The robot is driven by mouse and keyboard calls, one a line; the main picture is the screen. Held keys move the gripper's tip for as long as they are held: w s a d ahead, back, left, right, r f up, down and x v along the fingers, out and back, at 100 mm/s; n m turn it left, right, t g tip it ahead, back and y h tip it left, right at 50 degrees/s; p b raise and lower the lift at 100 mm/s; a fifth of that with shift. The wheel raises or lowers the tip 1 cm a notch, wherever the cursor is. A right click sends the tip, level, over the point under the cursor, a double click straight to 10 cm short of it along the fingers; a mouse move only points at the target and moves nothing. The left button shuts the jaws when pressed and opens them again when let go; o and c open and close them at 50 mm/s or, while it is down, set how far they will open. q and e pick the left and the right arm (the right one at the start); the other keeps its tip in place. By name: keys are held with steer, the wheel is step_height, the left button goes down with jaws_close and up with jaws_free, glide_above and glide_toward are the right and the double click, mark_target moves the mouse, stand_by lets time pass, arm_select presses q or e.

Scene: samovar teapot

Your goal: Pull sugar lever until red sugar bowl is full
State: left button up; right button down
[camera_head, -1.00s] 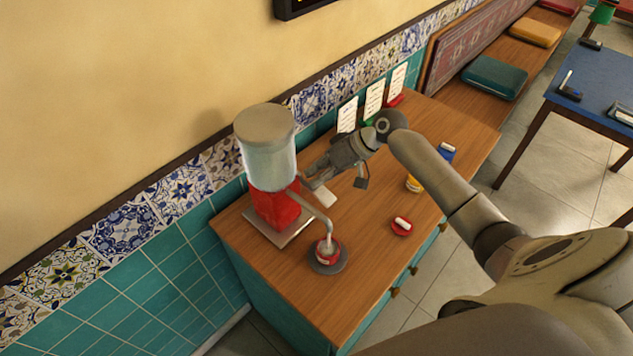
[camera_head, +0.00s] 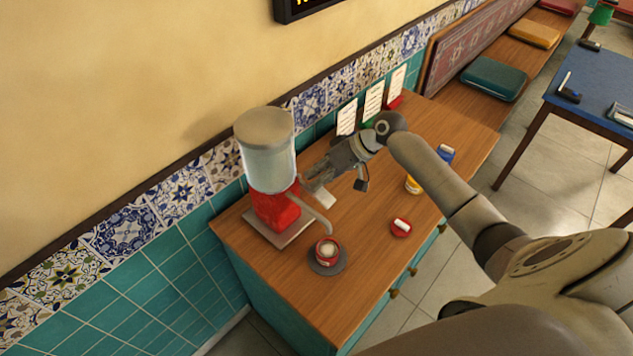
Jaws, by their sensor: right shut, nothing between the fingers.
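The sugar dispenser (camera_head: 268,165) has a clear tank with a grey lid on a red base, and stands on a metal plate at the left of the wooden counter. A thin grey lever or spout arm (camera_head: 318,215) sticks out from its right side. The red sugar bowl (camera_head: 327,249) sits on a round grey disc (camera_head: 341,262) in front of it, with pale content showing inside. My right gripper (camera_head: 308,184) is shut and empty at the right side of the dispenser base; contact with the lever cannot be told. My left gripper is not in view.
A red lid with a white knob (camera_head: 401,227) lies on the counter to the right. A yellow container (camera_head: 413,185) and a blue one (camera_head: 445,153) stand farther back. Several cards in holders (camera_head: 373,101) line the wall. The counter's (camera_head: 365,265) front is clear.

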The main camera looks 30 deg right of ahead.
steer(key=shift+w+r+p, duration=0.2)
steer(key=shift+r+p, duration=1.1)
steer(key=shift+r, duration=0.3)
steer(key=r+p, duration=0.4)
steer(key=r, duration=0.1)
steer(key=shift+w+a+p, duration=0.15)
steer(key=shift+w+p, duration=0.05)
steer(key=shift+p, duration=0.1)
